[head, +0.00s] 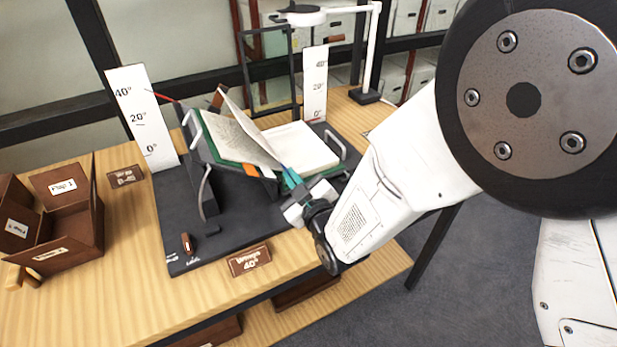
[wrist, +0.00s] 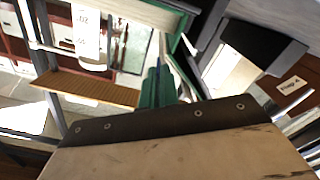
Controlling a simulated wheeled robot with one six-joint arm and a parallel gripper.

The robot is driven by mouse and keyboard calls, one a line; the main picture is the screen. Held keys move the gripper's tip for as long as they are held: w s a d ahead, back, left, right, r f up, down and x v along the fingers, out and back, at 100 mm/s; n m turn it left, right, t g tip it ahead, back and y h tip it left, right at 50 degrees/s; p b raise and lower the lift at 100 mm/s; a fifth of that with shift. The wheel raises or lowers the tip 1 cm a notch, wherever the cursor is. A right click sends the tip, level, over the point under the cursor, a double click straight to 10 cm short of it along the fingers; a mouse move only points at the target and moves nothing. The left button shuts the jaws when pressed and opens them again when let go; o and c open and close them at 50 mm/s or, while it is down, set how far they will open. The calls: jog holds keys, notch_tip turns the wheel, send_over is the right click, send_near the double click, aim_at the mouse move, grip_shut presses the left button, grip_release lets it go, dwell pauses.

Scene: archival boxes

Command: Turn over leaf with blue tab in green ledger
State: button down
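The green ledger (head: 230,152) lies open on a dark cradle on the wooden table. Its left side is raised at a slant, and a leaf (head: 247,128) stands up near the middle. The right page block (head: 303,147) lies flatter. My gripper (head: 288,176), with teal fingers, is at the ledger's near edge, close to the leaf's lower corner. The fingers look close together in the wrist view (wrist: 160,88); whether they hold paper is hidden.
White angle scales (head: 142,118) stand on both sides of the cradle. A brown label block (head: 249,260) sits in front of it. Wooden boxes (head: 75,222) stand at the left. A white lamp (head: 372,55) rises behind at the right.

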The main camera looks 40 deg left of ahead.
jog(key=shift+s+f, duration=0.15)
jog(key=c, duration=1.6)
grip_release()
jog(key=shift+a, duration=0.1)
jog(key=shift+c, duration=0.2)
jog(key=v, duration=0.8)
